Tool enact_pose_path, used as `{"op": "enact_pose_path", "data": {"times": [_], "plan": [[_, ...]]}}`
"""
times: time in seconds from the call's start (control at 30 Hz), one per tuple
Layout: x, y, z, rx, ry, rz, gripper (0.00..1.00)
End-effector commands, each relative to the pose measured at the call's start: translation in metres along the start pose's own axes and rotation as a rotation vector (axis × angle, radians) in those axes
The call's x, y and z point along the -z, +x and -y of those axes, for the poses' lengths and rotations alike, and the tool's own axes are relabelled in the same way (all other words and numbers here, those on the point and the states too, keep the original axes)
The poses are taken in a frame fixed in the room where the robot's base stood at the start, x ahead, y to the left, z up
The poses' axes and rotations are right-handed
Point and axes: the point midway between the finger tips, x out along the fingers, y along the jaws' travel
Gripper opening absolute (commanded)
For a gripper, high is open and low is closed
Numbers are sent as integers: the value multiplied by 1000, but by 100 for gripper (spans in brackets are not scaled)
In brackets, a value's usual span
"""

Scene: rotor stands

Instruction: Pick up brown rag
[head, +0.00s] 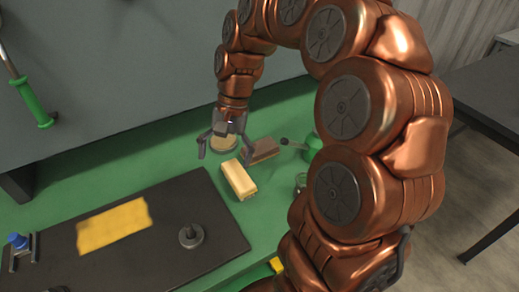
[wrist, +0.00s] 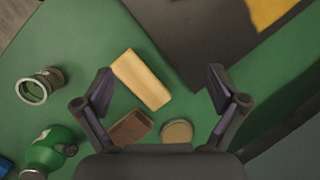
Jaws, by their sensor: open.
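The brown rag (head: 262,151) looks like a small folded brown block on the green table, to the right of a round tan-topped tin. In the wrist view the brown rag (wrist: 131,128) lies low, left of centre, near the base of the left finger. My gripper (head: 225,146) is open and empty, pointing down above the table near the round tin and the rag. In the wrist view my gripper (wrist: 159,72) has its fingers spread wide, with a tan block between them at the left. The rag's lower edge is close to my gripper's body there.
The tan block (head: 238,179) lies just in front of the rag; the round tin (head: 223,143) is beside it. A glass jar (wrist: 40,85) and green bottle (wrist: 52,150) stand nearby. A dark mat (head: 150,250) holds a yellow cloth (head: 113,225) and a metal part (head: 191,235).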

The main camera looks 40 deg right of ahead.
Motion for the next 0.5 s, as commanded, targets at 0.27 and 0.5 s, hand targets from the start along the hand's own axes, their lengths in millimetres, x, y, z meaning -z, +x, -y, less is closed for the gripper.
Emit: {"op": "enact_pose_path", "data": {"times": [0.27, 0.5], "plan": [[93, -18, -14, 113, 342, 51, 96], [169, -22, -55, 189, 655, 92, 96]]}}
